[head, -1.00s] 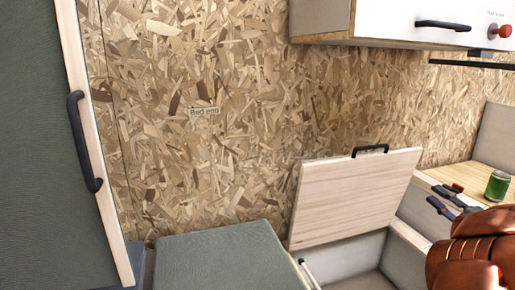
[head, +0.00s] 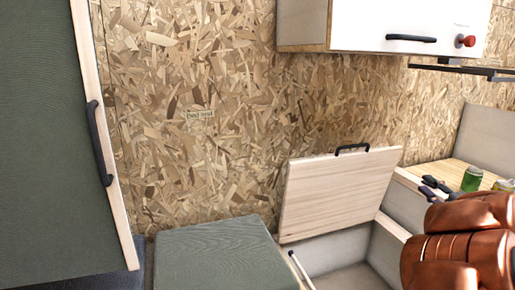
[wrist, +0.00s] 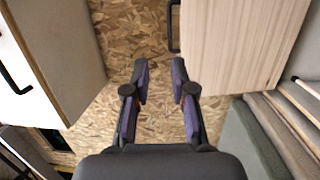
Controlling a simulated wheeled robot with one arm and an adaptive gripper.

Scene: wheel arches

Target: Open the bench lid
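The bench lid (head: 338,192) is a pale wooden panel, raised and standing steeply over the open bench box (head: 345,262) in the head view. Its black handle (head: 352,148) is on the upper edge. In the wrist view the lid (wrist: 235,40) fills the upper right, with the handle (wrist: 173,28) at its left edge. My gripper (wrist: 160,68) has its fingers apart with nothing between them. The handle lies beyond the fingertips, apart from them. In the head view my copper-coloured arm shows at the lower right; the gripper itself is not visible there.
A white wall cabinet (head: 375,22) with a black handle hangs above. A green cushion (head: 215,255) lies left of the open box. A large green panel (head: 50,150) stands at the left. A green can (head: 471,178) and tools stand on the right-hand worktop.

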